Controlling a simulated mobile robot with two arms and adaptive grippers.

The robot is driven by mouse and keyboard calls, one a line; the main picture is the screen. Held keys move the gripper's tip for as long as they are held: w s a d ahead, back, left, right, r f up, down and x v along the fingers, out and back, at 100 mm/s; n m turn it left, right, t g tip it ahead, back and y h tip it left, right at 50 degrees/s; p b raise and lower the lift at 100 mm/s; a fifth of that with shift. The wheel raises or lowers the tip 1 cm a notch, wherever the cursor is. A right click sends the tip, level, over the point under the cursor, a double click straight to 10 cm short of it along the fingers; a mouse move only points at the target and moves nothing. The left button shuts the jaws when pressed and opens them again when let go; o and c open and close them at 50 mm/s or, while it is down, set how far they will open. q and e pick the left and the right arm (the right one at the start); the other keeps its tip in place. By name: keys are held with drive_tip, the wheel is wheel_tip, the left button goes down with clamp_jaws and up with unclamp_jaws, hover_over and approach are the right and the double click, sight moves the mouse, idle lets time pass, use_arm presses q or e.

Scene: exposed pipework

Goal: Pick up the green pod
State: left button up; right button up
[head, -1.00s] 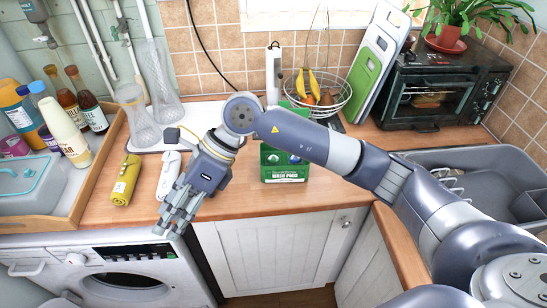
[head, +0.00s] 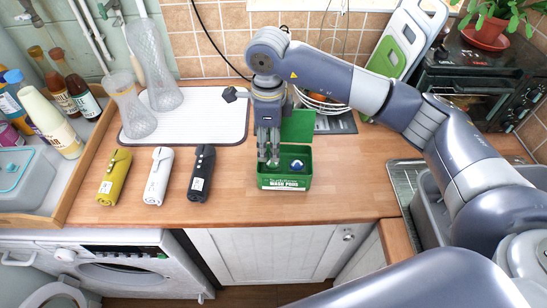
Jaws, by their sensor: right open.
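A green wash pods box (head: 285,182) stands on the wooden worktop with its lid raised at the back. A pod with a dark blue and pale surface (head: 297,166) shows in its right part. My right gripper (head: 268,158) is open and points straight down, its fingertips at the left part of the box opening. The fingers cover most of that part, so I cannot make out a green pod there. I cannot tell whether the fingers touch anything inside. My left gripper is not in view.
Yellow (head: 114,176), white (head: 158,175) and black (head: 202,172) handheld devices lie left of the box. A white drying mat (head: 215,120) with glass vases is behind them. A wire basket (head: 322,104) stands behind the box; the sink (head: 405,180) is to the right.

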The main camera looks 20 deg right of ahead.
sight(270, 167)
drive_tip(key=shift+f, duration=0.85)
drive_tip(key=shift+w+d+f+p, duration=0.1)
drive_tip(key=shift+f+p, duration=0.25)
drive_tip(key=shift+p, duration=0.05)
wheel_tip(270, 167, down, 4)
drive_tip(key=shift+w+f+p, duration=0.1)
drive_tip(key=shift+w+p, duration=0.05)
drive_tip(key=shift+p, duration=1.05)
drive_tip(key=shift+f, duration=0.25)
drive_tip(key=shift+w+f, duration=0.1)
drive_tip(key=shift+c, duration=0.8)
drive_tip(key=c, duration=0.4)
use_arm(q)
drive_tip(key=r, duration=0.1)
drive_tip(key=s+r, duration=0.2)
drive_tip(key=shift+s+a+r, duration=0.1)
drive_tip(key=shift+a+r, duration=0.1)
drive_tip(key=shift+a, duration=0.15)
use_arm(e)
drive_tip(key=shift+c, duration=0.3)
